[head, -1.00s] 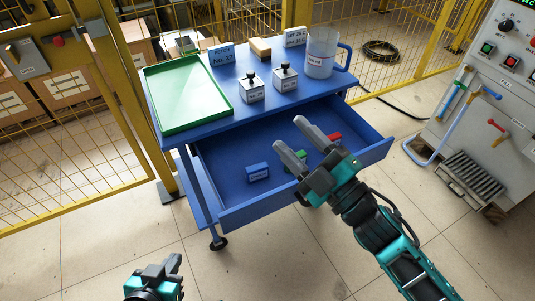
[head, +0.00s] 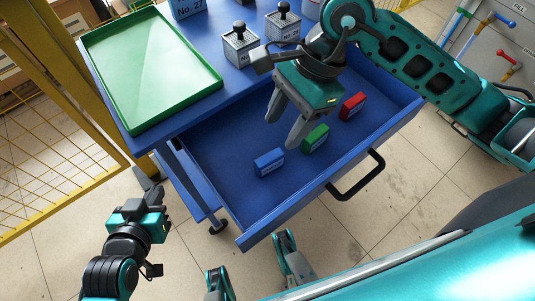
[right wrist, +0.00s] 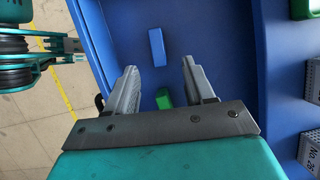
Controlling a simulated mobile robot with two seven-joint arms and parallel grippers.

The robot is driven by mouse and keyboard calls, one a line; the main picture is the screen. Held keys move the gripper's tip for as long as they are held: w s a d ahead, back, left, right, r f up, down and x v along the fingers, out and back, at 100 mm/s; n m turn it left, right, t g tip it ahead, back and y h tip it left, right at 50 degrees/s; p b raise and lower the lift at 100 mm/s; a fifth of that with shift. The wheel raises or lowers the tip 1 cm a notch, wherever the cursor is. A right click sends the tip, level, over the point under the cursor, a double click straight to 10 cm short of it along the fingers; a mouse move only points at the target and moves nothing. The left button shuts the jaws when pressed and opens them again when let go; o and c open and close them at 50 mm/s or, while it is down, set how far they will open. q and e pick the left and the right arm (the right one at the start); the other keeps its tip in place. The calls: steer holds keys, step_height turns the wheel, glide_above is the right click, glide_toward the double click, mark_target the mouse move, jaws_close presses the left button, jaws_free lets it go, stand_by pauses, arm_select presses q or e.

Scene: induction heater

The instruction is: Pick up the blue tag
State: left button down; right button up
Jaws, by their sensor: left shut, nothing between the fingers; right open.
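The blue tag (head: 269,162) lies in the open blue drawer, left of a green tag (head: 316,138) and a red tag (head: 352,105). My right gripper (head: 283,132) is open and empty above the drawer, its fingers pointing down close to the blue and green tags. In the right wrist view the blue tag (right wrist: 157,48) shows beyond the gap between the fingertips (right wrist: 159,68), and the green tag (right wrist: 164,98) shows between the fingers. My left gripper (head: 157,195) is shut and empty, outside the drawer at lower left.
The drawer's front wall (head: 310,194) carries a dark handle (head: 360,180). On the tabletop stand a green tray (head: 150,65) and two small knobbed blocks (head: 240,45) (head: 283,25). A yellow mesh fence (head: 60,160) runs along the left. The drawer floor left of the blue tag is clear.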

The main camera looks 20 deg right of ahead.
mark_target(270, 157)
steer(key=x, duration=0.4)
steer(key=shift+s+a+f+b, duration=0.15)
steer(key=shift+f+b, duration=0.1)
steer(key=shift+b, duration=0.05)
steer(key=b+x, duration=0.1)
steer(key=x, duration=0.4)
steer(key=shift+s+a+f, duration=0.1)
steer(key=shift+s+f, duration=0.05)
steer(key=shift+f, duration=0.15)
steer(key=c, duration=0.4)
jaws_close()
